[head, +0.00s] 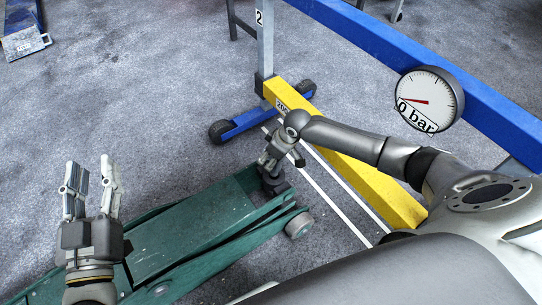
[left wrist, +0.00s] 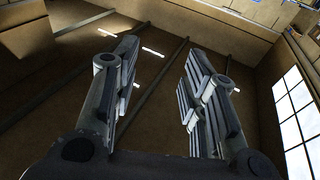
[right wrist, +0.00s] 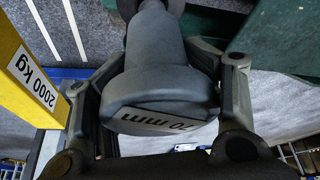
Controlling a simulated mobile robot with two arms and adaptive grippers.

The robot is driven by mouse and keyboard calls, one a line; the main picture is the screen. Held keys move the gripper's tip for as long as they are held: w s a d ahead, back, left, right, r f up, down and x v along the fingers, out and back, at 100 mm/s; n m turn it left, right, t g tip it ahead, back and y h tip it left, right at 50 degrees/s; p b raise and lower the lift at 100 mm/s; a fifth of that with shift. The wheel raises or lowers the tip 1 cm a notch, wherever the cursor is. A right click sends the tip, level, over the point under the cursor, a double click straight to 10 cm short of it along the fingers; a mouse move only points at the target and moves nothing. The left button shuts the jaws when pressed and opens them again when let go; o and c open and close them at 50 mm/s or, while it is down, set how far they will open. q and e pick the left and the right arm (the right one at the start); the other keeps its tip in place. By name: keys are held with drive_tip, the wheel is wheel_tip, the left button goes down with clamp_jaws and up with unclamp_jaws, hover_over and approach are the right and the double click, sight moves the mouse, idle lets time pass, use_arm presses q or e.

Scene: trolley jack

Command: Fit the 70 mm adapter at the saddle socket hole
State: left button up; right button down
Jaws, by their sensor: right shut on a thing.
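The grey adapter, marked "70 mm" (right wrist: 160,85), is between the fingers of my right gripper in the right wrist view, with its stem pointing away from the camera. My right gripper (head: 272,160) is shut on it, over the far end of the green trolley jack (head: 195,225). A dark round part (head: 275,183) shows just below the gripper at the end of the lift arm. The saddle socket hole is hidden; I cannot tell whether the stem is in it. My left gripper (head: 91,178) is open and empty, pointing up at the left; its spread fingers show in the left wrist view (left wrist: 160,75).
A yellow beam marked "2000 kg" (head: 370,185) on a blue wheeled foot (head: 255,124) stands just beyond the jack. A blue beam (head: 360,35) and a gauge reading "0 bar" (head: 430,100) are at the upper right.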

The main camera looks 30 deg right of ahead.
use_arm(q)
drive_tip(key=shift+a+f+g+y+p, duration=0.2)
drive_tip(key=shift+f+g+y+p, duration=0.15)
drive_tip(key=shift+f+g, duration=0.75)
use_arm(e)
drive_tip(key=shift+w+r, duration=0.1)
drive_tip(key=shift+r, duration=0.1)
use_arm(q)
drive_tip(key=shift+f, duration=0.45)
drive_tip(key=shift+r+t, duration=0.35)
drive_tip(key=shift+t, duration=0.15)
use_arm(e)
drive_tip(key=shift+f, duration=0.2)
drive_tip(key=shift+f, duration=0.1)
use_arm(q)
drive_tip(key=shift+w+r, duration=0.1)
drive_tip(key=shift+r, duration=0.4)
drive_tip(key=shift+d+r+t+b, duration=0.15)
drive_tip(key=shift+r+t+b, duration=0.3)
drive_tip(key=shift+r+t, duration=0.3)
use_arm(e)
drive_tip(key=shift+f, duration=0.5)
use_arm(q)
drive_tip(key=shift+s+d+r+t+h, duration=0.1)
drive_tip(key=shift+s+r+t+h, duration=0.15)
drive_tip(key=shift+r+h, duration=0.25)
use_arm(e)
drive_tip(key=shift+f, duration=0.25)
